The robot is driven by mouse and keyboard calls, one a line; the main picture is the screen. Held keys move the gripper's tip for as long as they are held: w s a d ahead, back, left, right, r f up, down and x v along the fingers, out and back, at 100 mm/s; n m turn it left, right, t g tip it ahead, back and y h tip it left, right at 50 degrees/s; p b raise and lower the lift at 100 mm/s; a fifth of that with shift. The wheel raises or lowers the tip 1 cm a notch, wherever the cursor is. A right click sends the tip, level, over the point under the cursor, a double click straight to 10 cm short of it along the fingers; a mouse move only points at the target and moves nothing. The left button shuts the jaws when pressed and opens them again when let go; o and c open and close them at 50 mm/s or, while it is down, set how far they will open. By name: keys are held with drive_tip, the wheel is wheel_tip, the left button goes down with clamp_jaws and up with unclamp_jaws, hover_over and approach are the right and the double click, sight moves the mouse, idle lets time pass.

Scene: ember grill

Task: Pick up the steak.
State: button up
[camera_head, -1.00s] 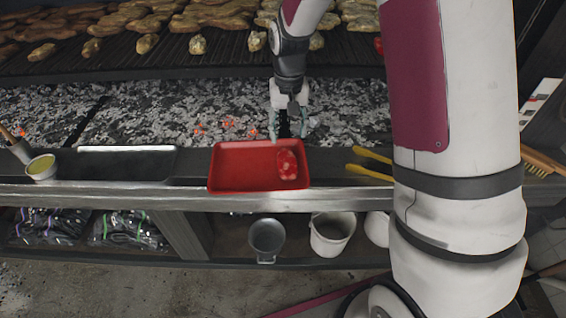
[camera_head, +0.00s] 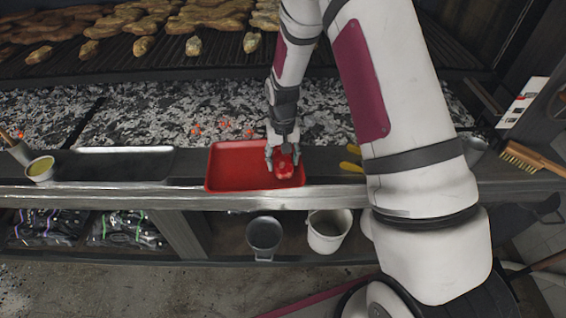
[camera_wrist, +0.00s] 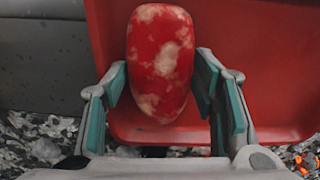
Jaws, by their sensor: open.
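The steak (camera_head: 285,170) is a red, marbled oval piece at the right end of the red tray (camera_head: 228,178). In the wrist view the steak (camera_wrist: 160,62) stands out against the red tray (camera_wrist: 265,60). My gripper (camera_head: 283,155) is low over the tray's right part, at the steak's far end. In the wrist view my gripper (camera_wrist: 163,92) is open, with one teal-padded finger on each side of the steak's near part. Whether the pads touch the steak, I cannot tell. In the head view the gripper hides part of the steak.
Hot coals (camera_head: 225,105) lie just behind the tray, under a grill with several pieces of food. A dark metal tray (camera_head: 115,163) and a small cup of yellow liquid (camera_head: 40,168) stand left. Yellow-handled tongs (camera_head: 352,167) lie right of the red tray, close to my arm.

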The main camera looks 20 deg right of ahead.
drive_tip(key=c, duration=0.9)
drive_tip(key=shift+r, duration=0.1)
